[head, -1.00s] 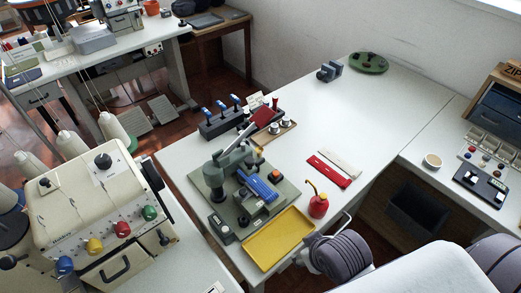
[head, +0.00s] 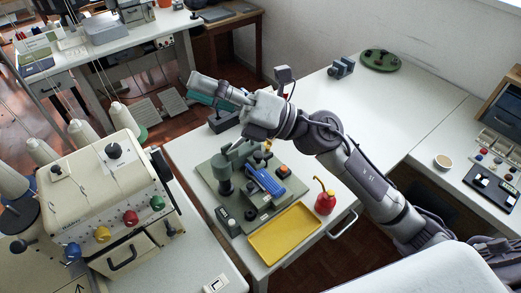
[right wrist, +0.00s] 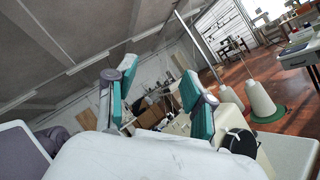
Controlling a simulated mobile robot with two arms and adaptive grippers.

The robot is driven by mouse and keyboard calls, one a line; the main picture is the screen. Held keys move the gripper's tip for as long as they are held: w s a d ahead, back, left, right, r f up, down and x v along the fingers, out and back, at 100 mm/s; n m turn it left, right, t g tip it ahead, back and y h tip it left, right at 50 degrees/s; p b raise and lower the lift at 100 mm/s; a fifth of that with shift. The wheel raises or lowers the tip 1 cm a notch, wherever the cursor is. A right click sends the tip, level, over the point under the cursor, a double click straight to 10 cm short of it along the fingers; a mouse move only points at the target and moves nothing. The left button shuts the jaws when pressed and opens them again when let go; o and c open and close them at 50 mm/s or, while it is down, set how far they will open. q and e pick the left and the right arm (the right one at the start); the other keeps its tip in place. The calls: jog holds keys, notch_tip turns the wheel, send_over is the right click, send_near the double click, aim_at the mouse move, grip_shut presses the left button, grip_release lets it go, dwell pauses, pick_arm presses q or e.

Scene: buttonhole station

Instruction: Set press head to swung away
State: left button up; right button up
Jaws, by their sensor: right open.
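The button press stands on a grey-green base plate (head: 208,171) on the white table in the head view. Its grey-green press head (head: 240,154) reaches from the column up and right over the plate, its far part hidden behind my right arm. The red pad by the head is also hidden. A blue block (head: 265,180) lies on the plate beside it. My right gripper (head: 194,88) is above and behind the press, pointing left, open and empty. In the right wrist view its teal-padded fingers (right wrist: 158,78) stand apart with nothing between them. My left gripper is not in view.
A yellow tray (head: 285,233) and red oil can (head: 325,201) stand near the press. The cream overlock machine (head: 105,190) is at left, with thread cones (head: 82,134) behind it. The right arm crosses the table's middle; the table's far right is mostly clear.

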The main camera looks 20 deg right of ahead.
notch_tip(320, 180, down, 5)
jog(key=s+a+n+g+h, duration=0.1)
jog(key=a+n+g+h, duration=0.1)
jog(key=n+g+h, duration=0.35)
jog(key=n+h, duration=0.5)
jog(key=h, duration=0.7)
send_near(258, 154)
jog(key=shift+m+g+y, duration=0.25)
jog(key=shift+g, duration=0.1)
jog(key=p+x, duration=0.1)
jog(key=x, duration=0.2)
jog(key=p+x, duration=0.1)
jog(key=x, duration=0.1)
jog(key=p+x, duration=0.1)
jog(key=x, duration=0.2)
jog(key=shift+w+d+f, duration=0.15)
jog(key=shift+w+f, duration=0.15)
jog(key=shift+f, duration=0.05)
grip_shut()
